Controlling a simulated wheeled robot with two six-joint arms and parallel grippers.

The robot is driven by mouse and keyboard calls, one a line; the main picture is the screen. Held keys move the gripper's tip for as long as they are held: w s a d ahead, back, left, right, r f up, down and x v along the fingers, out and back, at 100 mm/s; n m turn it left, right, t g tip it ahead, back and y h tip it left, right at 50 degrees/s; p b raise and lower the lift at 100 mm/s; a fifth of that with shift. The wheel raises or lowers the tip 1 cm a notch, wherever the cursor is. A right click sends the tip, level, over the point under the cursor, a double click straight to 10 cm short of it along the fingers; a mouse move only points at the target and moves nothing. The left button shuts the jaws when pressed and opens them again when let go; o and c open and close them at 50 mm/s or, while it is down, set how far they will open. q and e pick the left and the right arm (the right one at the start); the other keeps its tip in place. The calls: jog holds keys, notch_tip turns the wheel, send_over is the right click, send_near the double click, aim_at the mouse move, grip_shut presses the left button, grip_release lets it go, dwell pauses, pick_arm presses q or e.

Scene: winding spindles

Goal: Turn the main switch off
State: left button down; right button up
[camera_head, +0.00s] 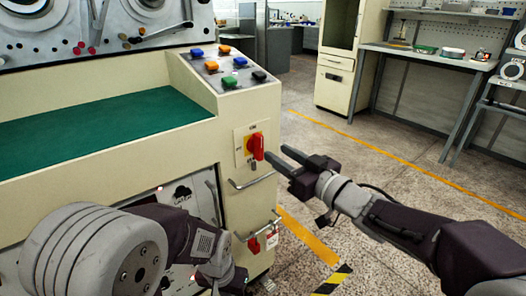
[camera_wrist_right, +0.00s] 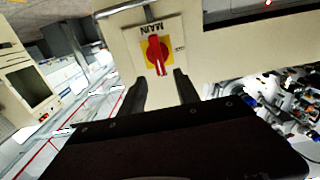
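The main switch (camera_head: 255,146) is a red rotary knob on a yellow plate on the cream machine's end face. In the right wrist view the knob (camera_wrist_right: 157,54) stands upright under upside-down "MAIN" lettering. My right gripper (camera_head: 278,155) is open and empty, just right of the knob in the head view. In the right wrist view its two fingers (camera_wrist_right: 159,80) are apart, pointing at the plate, with the knob roughly centred beyond their tips. Contact cannot be seen. My left arm is low at the front left; its gripper fingers cannot be made out.
Coloured push buttons (camera_head: 229,82) sit on the sloped panel above. A metal handle (camera_head: 251,180) is just below the switch. A second red switch (camera_head: 254,245) sits lower down. A green work surface (camera_head: 95,130) lies left. The floor to the right is open.

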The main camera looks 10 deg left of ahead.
aim_at(262, 143)
jog(key=b+x, duration=0.2)
jog(key=x, duration=0.4)
jog(key=shift+w+a+f, duration=0.2)
jog(key=shift+a, duration=0.1)
jog(key=shift+w+a+r, duration=0.1)
jog(key=shift+w+a, duration=0.2)
jog(key=shift+a, duration=0.05)
grip_shut()
